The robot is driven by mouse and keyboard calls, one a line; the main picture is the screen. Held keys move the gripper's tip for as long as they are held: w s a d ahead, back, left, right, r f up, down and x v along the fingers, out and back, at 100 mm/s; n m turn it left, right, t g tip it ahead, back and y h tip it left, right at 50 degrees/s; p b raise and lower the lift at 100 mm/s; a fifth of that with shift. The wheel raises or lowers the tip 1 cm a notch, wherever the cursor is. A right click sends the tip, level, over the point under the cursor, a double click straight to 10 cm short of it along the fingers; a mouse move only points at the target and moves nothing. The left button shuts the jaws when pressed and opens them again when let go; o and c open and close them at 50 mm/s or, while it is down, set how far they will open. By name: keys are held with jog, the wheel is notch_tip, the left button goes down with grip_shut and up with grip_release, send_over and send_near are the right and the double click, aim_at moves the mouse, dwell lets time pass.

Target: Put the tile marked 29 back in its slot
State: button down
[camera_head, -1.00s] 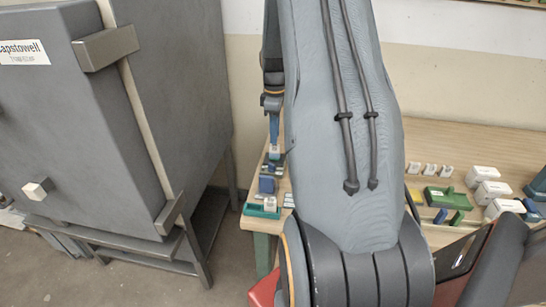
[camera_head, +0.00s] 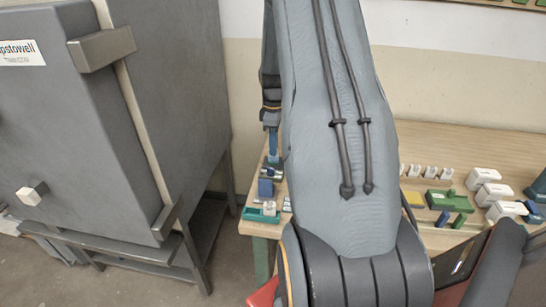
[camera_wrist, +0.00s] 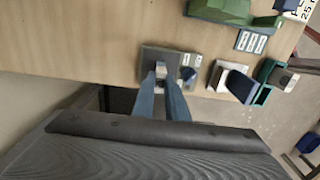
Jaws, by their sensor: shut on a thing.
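My gripper (camera_wrist: 160,78) has two blue fingers, shut on a small pale piece (camera_wrist: 161,70). I take it for the tile, but no number on it can be read. The fingertips and the piece are right over a dark grey holder (camera_wrist: 150,54) on the table; I cannot tell whether the piece is in a slot or just above it. In the head view my gripper (camera_head: 273,158) points down at the table's left end, partly hidden by my arm.
Close by stand small white labels (camera_wrist: 191,60), a blue block (camera_wrist: 240,86) on a stand and a teal tray (camera_wrist: 264,72). A green block (camera_wrist: 222,10) lies farther off. A grey kiln (camera_head: 70,120) stands left. White boxes (camera_head: 483,178) are at the table's right.

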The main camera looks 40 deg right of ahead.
jog(key=shift+r+p, duration=2.55)
jog(key=shift+r, duration=1.25)
jog(key=shift+f, duration=0.1)
